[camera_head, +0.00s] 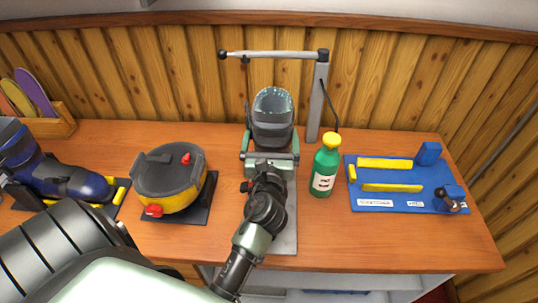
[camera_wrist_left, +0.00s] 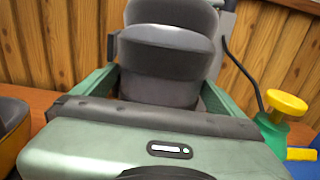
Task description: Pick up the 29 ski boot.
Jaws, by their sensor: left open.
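A dark grey ski boot (camera_head: 273,108) with a teal-speckled inside stands upright at the back middle of the bench. Its grey shell (camera_wrist_left: 168,60) fills the upper middle of the left wrist view. No size number is legible on it. My left gripper (camera_head: 271,136) is open, with one green finger on each side of the boot. I cannot tell whether the fingers touch it. The gripper hides the boot's lower part. My right gripper is not in view.
A yellow and dark grey round device (camera_head: 168,180) sits left of my gripper. A blue jig board (camera_head: 400,203) lies farther right.

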